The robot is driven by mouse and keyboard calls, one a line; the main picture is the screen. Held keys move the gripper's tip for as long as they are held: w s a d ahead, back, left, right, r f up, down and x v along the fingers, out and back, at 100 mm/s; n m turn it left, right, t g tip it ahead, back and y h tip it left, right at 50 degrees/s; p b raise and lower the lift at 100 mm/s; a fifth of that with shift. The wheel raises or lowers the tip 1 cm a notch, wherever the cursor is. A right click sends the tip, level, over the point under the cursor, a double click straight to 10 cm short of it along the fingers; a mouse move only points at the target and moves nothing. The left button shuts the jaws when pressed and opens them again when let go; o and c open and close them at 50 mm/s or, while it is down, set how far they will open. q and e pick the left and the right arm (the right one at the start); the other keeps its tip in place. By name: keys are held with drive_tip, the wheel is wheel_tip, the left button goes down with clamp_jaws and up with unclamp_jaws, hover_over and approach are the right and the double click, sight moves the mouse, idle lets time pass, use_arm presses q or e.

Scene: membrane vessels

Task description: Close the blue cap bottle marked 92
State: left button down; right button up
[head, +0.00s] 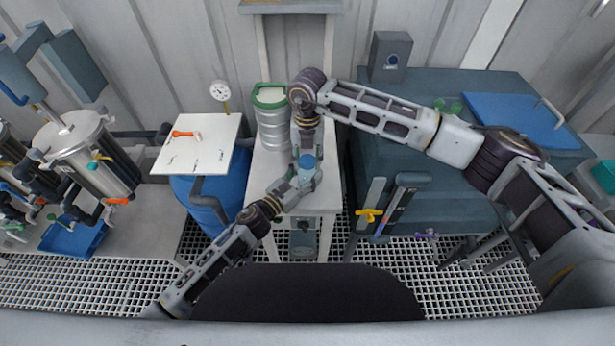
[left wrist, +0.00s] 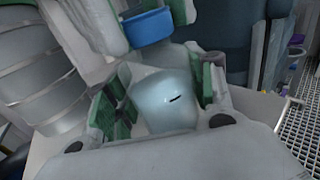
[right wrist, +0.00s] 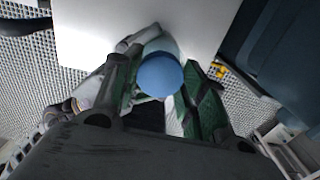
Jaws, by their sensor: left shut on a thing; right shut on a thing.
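The pale bottle (left wrist: 168,100) stands between the green-padded fingers of my left gripper (left wrist: 165,105), which is shut on it. A short dark mark shows on its side, but I cannot read a number. In the head view the cap (head: 307,161) is over my left gripper (head: 303,180), above the white table.
A ribbed metal canister (head: 272,125) with a green-handled lid stands close behind on the white table (head: 265,180). A white board (head: 198,145) on a blue drum is at left. A dark cabinet (head: 390,150) with a blue panel stands at right. The table's front is clear.

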drive_tip(key=o, duration=1.1)
drive_tip(key=shift+r, duration=0.1)
drive_tip(key=shift+r, duration=2.15)
drive_tip(key=shift+r, duration=0.1)
